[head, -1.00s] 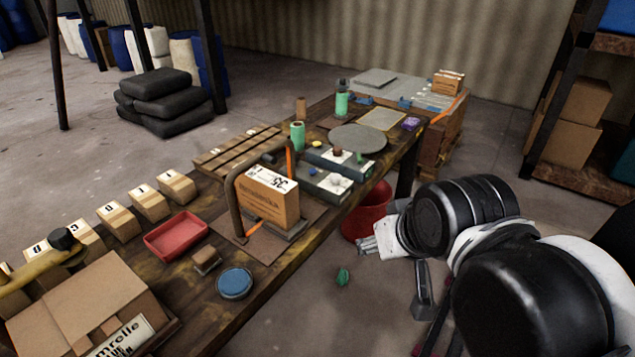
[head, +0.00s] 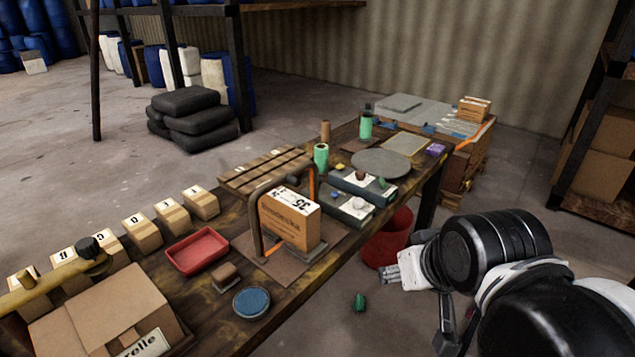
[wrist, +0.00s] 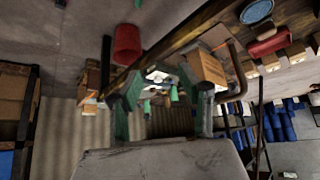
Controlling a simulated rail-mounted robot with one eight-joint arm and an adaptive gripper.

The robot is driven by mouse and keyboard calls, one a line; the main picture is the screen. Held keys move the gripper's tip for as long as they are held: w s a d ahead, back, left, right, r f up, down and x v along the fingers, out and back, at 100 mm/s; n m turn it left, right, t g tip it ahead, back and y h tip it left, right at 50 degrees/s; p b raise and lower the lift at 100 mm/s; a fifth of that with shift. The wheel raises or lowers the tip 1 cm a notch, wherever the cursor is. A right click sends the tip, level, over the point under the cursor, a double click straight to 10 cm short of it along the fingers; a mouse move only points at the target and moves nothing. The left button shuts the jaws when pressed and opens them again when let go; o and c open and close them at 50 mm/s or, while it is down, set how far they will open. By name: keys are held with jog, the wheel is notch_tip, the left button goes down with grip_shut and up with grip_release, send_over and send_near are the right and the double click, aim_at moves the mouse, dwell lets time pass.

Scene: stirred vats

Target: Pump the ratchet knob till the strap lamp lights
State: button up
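A carton marked 35 (head: 288,218) stands on a plate on the bench under a brown bent bar (head: 256,212), with orange strap pieces beside it. Behind it sit two grey control boxes: the nearer (head: 338,209) carries a whitish knob (head: 357,202), the farther (head: 352,186) a brown knob (head: 361,176) and a green one (head: 382,183). I cannot tell which is the ratchet knob, and no lit lamp is clear. My gripper (head: 388,275) hangs off the bench's right side, apart from these. In the wrist view my gripper (wrist: 162,105) has its fingers spread and empty.
A red bucket (head: 386,240) stands on the floor beside my gripper. A shelf rack stands right.

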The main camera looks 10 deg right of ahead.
grip_shut()
dwell(1.4)
